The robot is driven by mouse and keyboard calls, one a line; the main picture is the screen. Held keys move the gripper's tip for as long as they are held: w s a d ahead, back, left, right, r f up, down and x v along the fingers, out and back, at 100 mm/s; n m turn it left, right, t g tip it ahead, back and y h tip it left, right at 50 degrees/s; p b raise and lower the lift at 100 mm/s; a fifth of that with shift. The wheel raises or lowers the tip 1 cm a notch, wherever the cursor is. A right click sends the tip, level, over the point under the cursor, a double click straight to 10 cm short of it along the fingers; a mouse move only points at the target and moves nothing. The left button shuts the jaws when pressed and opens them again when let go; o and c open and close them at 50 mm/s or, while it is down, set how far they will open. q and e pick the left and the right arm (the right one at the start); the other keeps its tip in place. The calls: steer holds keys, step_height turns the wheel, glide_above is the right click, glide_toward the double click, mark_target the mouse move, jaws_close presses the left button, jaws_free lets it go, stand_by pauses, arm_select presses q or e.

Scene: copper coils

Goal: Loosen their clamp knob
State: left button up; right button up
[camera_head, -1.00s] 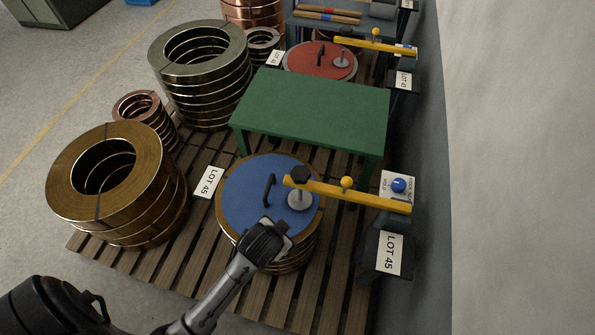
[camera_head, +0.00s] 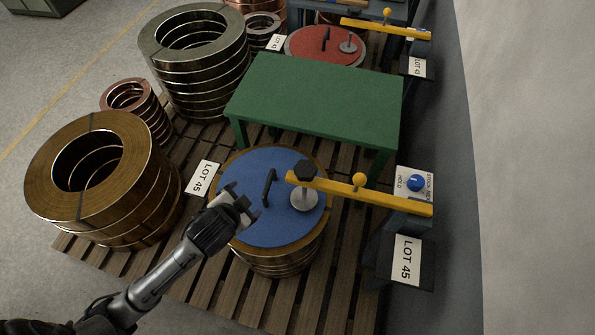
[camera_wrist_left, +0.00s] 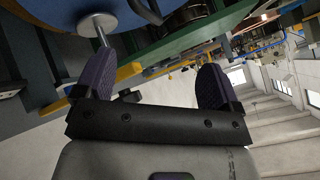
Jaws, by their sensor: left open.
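The black hexagonal clamp knob (camera_head: 304,170) tops a screw at the free end of the yellow clamp arm (camera_head: 360,195). Its silver disc foot (camera_head: 304,200) rests on the blue round lid (camera_head: 270,225) of a coil stack; the foot also shows in the left wrist view (camera_wrist_left: 97,22). My left gripper (camera_head: 245,203) is open and empty at the lid's left side, left of the black lid handle (camera_head: 269,187) and apart from the knob. The left wrist view shows its two purple finger pads spread. A second clamp stands over the red lid (camera_head: 325,46). My right gripper is not in view.
A green table (camera_head: 315,98) stands just behind the blue lid. Brass coils (camera_head: 95,160) stand at left on the slatted pallet (camera_head: 200,245). A panel with a blue dial (camera_head: 415,183) and a LOT 45 sign (camera_head: 406,260) are by the wall at right.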

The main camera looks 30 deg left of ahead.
arm_select(q)
steer(key=w+a+r+m+t+h+b, duration=0.1)
steer(key=w+a+r+m+t+b, duration=0.2)
steer(key=w+m, duration=0.4)
steer(key=w+a+r+m+t+h+b, duration=0.1)
steer(key=w+a+m+t+b, duration=0.3)
steer(key=w, duration=0.5)
steer(key=m+g+h+b, duration=0.2)
steer(key=m+g+h, duration=1.15)
steer(key=m, duration=1.95)
glide_toward(306, 168)
steer(key=d+f+t+h, duration=0.1)
steer(key=d, duration=0.1)
steer(key=d+f+t+h+b, duration=0.1)
steer(key=d, duration=0.2)
steer(key=w+d+f+t+h+b, duration=0.1)
steer(key=d+f+t, duration=0.1)
steer(key=d, duration=0.1)
steer(key=shift+w, duration=0.1)
steer(key=shift+w+d, duration=0.25)
steer(key=shift+d, duration=0.35)
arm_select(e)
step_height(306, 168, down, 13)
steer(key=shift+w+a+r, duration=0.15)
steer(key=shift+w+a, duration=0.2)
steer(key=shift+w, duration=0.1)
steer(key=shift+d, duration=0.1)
